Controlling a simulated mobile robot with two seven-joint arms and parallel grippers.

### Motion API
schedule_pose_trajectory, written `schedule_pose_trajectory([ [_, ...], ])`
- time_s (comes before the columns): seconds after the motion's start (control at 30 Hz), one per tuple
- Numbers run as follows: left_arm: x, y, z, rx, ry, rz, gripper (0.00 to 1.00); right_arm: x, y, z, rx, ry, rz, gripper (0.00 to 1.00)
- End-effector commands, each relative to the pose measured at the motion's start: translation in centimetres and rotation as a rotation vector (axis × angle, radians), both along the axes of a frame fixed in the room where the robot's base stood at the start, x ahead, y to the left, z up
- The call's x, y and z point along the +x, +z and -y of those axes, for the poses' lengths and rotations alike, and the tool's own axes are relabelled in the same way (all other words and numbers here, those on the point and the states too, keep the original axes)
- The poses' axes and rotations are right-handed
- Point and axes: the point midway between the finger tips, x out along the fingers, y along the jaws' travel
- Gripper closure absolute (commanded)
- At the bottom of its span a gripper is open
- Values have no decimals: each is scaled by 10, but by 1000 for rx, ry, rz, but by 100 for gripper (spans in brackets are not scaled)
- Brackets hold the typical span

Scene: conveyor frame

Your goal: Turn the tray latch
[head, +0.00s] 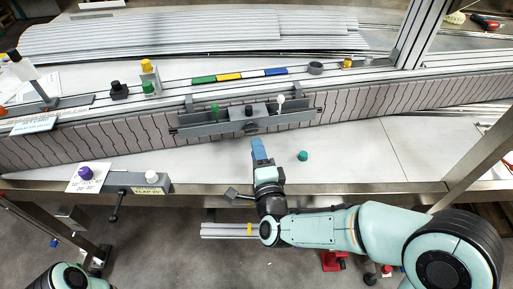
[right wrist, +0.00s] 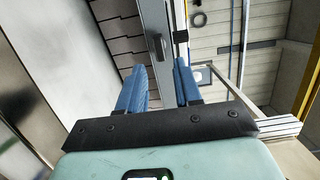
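A long grey tray (head: 293,117) sits on the side of the conveyor in the head view, with a grey block at its middle. A dark round latch (head: 251,128) is on its front below the block. My right gripper (head: 257,142) points at it from just in front, with blue fingers. In the right wrist view the fingers (right wrist: 158,72) are apart with nothing between them. A grey bar with a dark part (right wrist: 159,46) lies beyond them; contact cannot be told. Part of my left arm shows at the bottom left; its gripper is out of view.
A green cap (head: 303,156) lies on the white table right of my gripper. A purple knob (head: 86,173) and a grey fixture with a crank (head: 136,183) are at the front left. Colored blocks (head: 229,77) line the rail behind. The table to the right is clear.

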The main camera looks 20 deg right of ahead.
Motion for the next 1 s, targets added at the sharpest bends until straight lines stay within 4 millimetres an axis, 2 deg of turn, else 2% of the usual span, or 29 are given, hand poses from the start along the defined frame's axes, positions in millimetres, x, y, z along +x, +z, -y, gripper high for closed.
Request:
schedule_pose_trajectory([
  [0.33,-11,9,6,-14,-12,-30,57,45,0,4,-2,0,-2,66],
  [0.4,-7,4,4,-9,-8,-20,57,54,-2,4,-1,-1,0,66],
  [0.7,1,-1,0,0,0,1,57,72,-2,6,-3,0,-2,66],
  [0.73,1,-1,0,1,1,2,57,72,-1,6,-3,0,-2,72],
  [0.8,0,0,0,0,0,1,57,72,-1,6,-3,0,-2,95],
  [0.83,0,0,0,0,0,1,57,71,-1,6,-3,0,-2,100],
  [1.0,0,0,0,0,0,1,57,71,-2,6,33,-1,-1,100],
])
